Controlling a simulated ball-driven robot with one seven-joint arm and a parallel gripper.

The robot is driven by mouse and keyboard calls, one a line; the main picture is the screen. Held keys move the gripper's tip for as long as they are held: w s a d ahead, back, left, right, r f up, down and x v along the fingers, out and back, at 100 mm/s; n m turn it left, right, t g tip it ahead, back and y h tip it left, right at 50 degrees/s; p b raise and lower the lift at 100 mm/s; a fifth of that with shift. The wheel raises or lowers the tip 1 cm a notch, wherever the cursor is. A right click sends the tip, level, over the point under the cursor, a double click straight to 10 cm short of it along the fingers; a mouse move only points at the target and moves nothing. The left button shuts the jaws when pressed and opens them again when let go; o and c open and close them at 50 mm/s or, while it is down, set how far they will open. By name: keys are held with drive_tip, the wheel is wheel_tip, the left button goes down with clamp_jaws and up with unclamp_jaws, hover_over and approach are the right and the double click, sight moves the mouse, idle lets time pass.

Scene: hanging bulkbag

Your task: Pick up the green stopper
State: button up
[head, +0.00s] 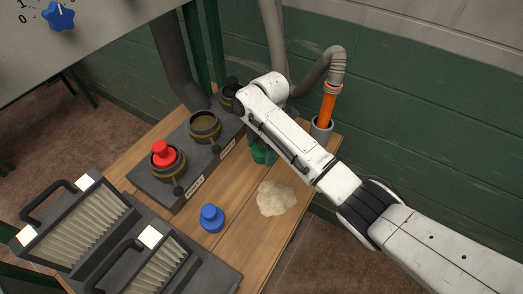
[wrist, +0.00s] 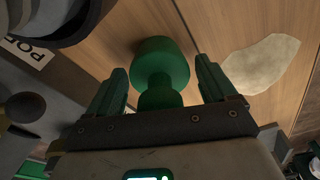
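The green stopper (wrist: 162,60) has a wide round head, a narrow neck and a wider lower part. In the wrist view it lies between the two fingers of my gripper (wrist: 160,72), with a gap on both sides. The fingers are apart and do not visibly touch it. In the head view the green stopper (head: 259,154) is on the wooden table, partly hidden by my arm. My fingers are hard to make out there.
A blue stopper (head: 212,218) and a pale flat patch (head: 275,199) are on the wooden table (head: 235,190). A dark block holds several round ports, one with a red stopper (head: 163,154). An orange-handled tool (head: 329,104) stands behind my arm. Handled filters (head: 85,232) are at front left.

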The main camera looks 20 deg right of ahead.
drive_tip(key=c, duration=0.9)
drive_tip(key=shift+r, duration=0.1)
